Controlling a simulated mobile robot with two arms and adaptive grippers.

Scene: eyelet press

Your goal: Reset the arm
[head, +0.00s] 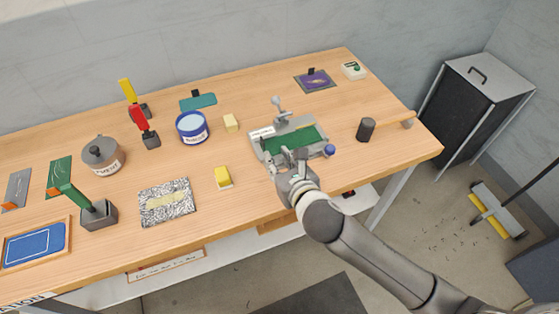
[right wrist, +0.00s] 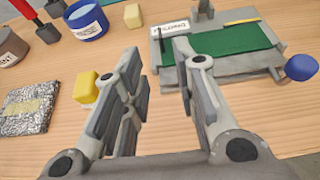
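My right arm reaches in from the lower right in the head view. Its gripper (head: 287,160) is at the front edge of a grey press-like device (head: 262,151) with a green bed (head: 297,138). In the right wrist view the two fingers (right wrist: 157,60) stand wide apart with bare wood between them. The gripper is open and empty. The device (right wrist: 225,76) lies beyond and right of the fingers; its green bed (right wrist: 232,40) and blue knob (right wrist: 300,67) show there. I cannot tell whether a finger touches it. My left gripper is out of view.
A yellow block (head: 222,176) and a speckled mat (head: 160,207) lie left of my right gripper. A blue-rimmed tin (head: 192,126) and cream block (head: 230,123) stand behind. A dark cylinder (head: 366,129) stands to the right. Bare wood lies between these things.

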